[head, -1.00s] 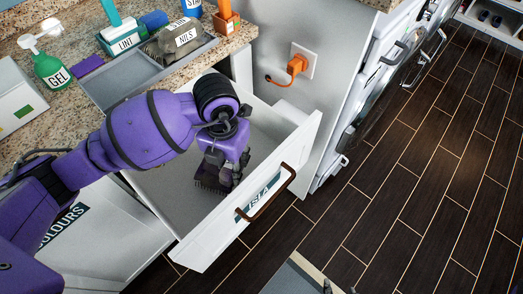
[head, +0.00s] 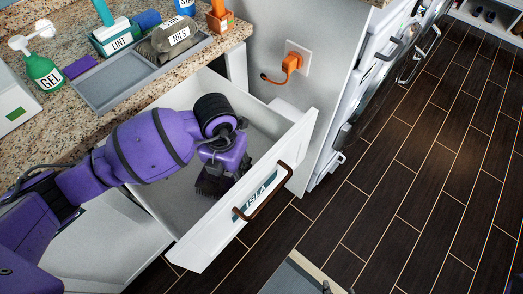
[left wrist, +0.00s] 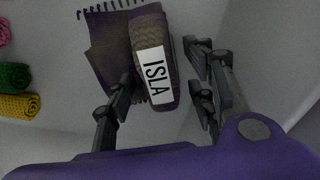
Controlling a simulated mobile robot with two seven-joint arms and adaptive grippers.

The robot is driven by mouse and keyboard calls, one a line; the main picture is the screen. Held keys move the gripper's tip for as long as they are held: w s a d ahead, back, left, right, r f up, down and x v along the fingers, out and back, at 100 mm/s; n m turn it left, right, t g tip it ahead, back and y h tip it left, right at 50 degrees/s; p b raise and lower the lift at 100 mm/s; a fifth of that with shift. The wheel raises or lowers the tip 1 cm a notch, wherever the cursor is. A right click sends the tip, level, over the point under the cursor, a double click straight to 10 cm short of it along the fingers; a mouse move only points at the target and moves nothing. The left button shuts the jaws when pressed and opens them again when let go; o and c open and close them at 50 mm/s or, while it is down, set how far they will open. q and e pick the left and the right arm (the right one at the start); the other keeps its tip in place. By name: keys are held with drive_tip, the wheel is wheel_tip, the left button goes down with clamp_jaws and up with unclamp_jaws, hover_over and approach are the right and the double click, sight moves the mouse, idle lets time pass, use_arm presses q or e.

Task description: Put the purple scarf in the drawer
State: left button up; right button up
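The white drawer (head: 289,150) stands pulled out, with an "ISLA" label and a brown handle on its front. My left gripper (head: 212,190) reaches down inside it, its fingers partly hidden by the wrist. In the left wrist view, the purple scarf (left wrist: 108,42) is folded, with a dark fringe and a white "ISLA" tag. It lies between and beyond the two fingers (left wrist: 160,95). The fingers are wide apart, with a gap on the right side; the left finger overlaps the scarf's edge, and I cannot tell whether it touches.
An orange plug (head: 291,63) sits in the side panel. Pink, green and yellow rolls (left wrist: 15,76) show in the wrist view. Floor at right is clear.

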use_arm(q)
wheel_tip(320, 180, up, 12)
drive_tip(key=p, duration=0.1)
drive_tip(key=shift+r, duration=0.15)
idle(0.5)
